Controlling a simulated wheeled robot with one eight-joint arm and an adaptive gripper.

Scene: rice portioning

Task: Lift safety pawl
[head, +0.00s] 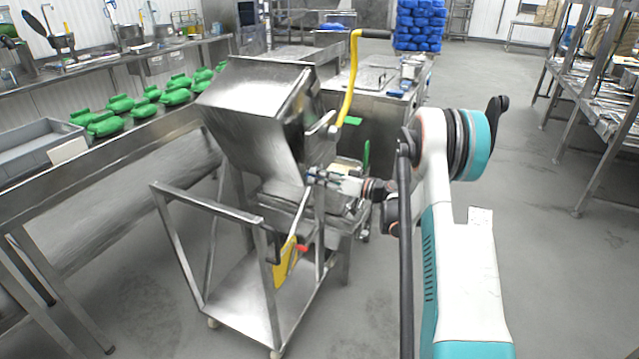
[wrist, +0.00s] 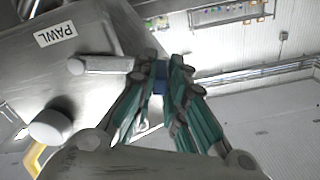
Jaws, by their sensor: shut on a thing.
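The safety pawl (wrist: 105,63) shows in the wrist view as a short pale metal lever beside a label reading PAWL (wrist: 57,36). A blue piece (wrist: 160,77) lies between my fingertips at the lever's end. My gripper (wrist: 163,72) is shut on the pawl there; the fingers hide part of its end. In the head view, my gripper (head: 312,176) reaches from the right to the side of the steel tipping hopper (head: 245,110).
A yellow crank (head: 350,80) with a dark handle rises beside the hopper. A steel cart frame (head: 205,190) stands in front. Green containers (head: 120,103) and a grey crate (head: 35,140) lie on the left bench.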

